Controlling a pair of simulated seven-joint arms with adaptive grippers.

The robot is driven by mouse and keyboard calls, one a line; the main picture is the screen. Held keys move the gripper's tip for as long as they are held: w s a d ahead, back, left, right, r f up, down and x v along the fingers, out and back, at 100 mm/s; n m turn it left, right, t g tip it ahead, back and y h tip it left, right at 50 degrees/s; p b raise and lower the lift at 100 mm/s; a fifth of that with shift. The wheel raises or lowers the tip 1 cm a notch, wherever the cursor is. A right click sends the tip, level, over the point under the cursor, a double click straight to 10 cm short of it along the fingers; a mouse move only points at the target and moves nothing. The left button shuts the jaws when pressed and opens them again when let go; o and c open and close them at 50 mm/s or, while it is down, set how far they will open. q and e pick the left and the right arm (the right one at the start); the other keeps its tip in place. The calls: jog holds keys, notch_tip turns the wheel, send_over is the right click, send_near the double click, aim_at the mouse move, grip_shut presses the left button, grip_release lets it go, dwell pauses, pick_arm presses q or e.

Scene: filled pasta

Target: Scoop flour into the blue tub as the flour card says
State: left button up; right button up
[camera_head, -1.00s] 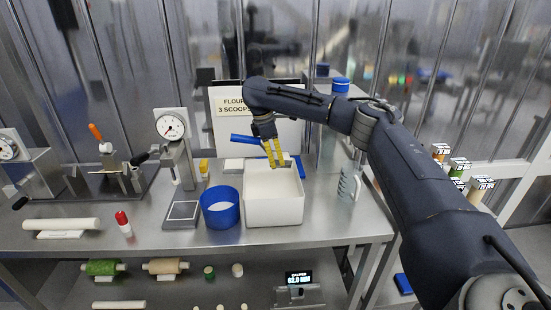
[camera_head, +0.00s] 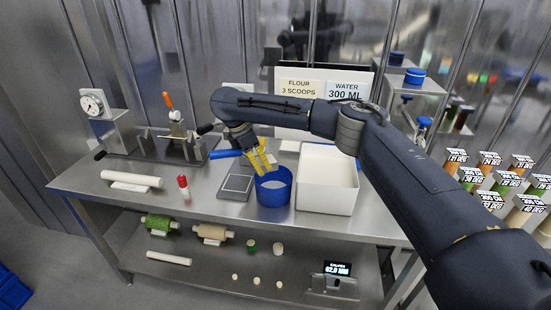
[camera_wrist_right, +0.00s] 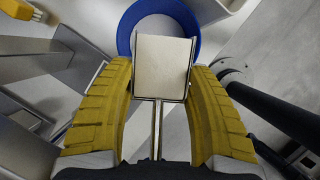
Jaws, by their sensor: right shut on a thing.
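My right gripper (camera_head: 264,172) has yellow fingers and is shut on a metal scoop. In the right wrist view, the scoop (camera_wrist_right: 161,65) is a square pan with a pale inside, on a thin shaft between the fingers; I cannot tell how full it is. A blue bar (camera_head: 225,153) sticks out left of the gripper. The pan overlaps the blue tub (camera_head: 273,198), whose rim (camera_wrist_right: 125,38) shows behind it; the tub is pale inside. The white bin (camera_head: 327,198) stands right of the tub. The flour card (camera_head: 299,88) reads "FLOUR 3 SCOOPS". My left gripper is out of view.
A water card (camera_head: 347,90) reads "WATER 300 ML". A grey square plate (camera_head: 236,186) lies left of the tub. A red-capped bottle (camera_head: 183,187), a white roller (camera_head: 131,178) and a dial gauge (camera_head: 93,103) stand further left. Bare table (camera_head: 225,210) lies in front.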

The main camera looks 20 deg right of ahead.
jog(key=shift+w+d+y, duration=0.15)
jog(key=shift+d+y, duration=0.15)
jog(key=shift+d, duration=0.05)
jog(key=shift+d+f+y, duration=0.25)
jog(key=shift+d+y, duration=0.1)
jog(key=shift+y, duration=0.75)
jog(key=shift+d+y, duration=0.2)
jog(key=shift+y, duration=0.4)
jog(key=y, duration=0.1)
jog(key=d+r+y, duration=0.1)
jog(key=shift+y, duration=0.4)
jog(key=y, duration=0.1)
jog(key=d+y, duration=0.1)
jog(key=y, duration=0.1)
jog(key=d+y, duration=0.1)
jog(key=shift+w+r+g+y, duration=0.15)
jog(key=shift+r+g+y, duration=0.15)
jog(key=shift+r+y, duration=0.1)
